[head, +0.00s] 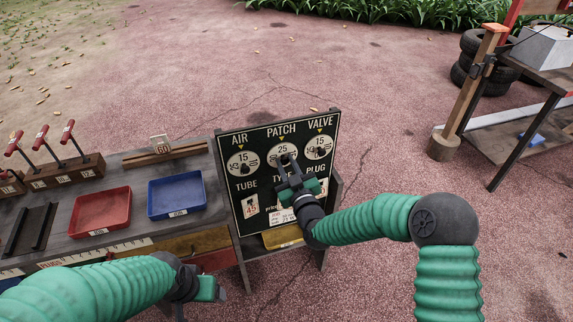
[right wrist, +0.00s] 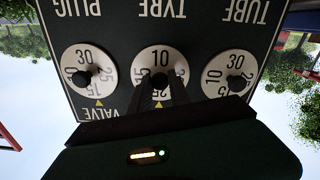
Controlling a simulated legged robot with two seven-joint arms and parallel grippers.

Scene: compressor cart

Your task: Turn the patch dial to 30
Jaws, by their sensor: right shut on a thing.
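The black board (head: 262,222) stands upright and carries three white dials labelled AIR, PATCH and VALVE. The patch dial (head: 281,151) is the middle one and shows 25 at the top, under its yellow marker. My right gripper (head: 288,165) is at this dial, shut on its dark knob. The right wrist view shows the board upside down, with the patch dial (right wrist: 157,60) in the middle and the right gripper's fingers (right wrist: 160,90) over its knob, partly hiding the numbers. My left gripper (head: 207,288) is low over the bench front, apart from the board; its jaws are unclear.
The air dial (head: 240,158) and valve dial (head: 318,142) flank the patch dial closely, both with 15 near the top. A red tray (head: 101,210) and blue tray (head: 177,194) sit on the bench left of the board. Open ground lies behind it.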

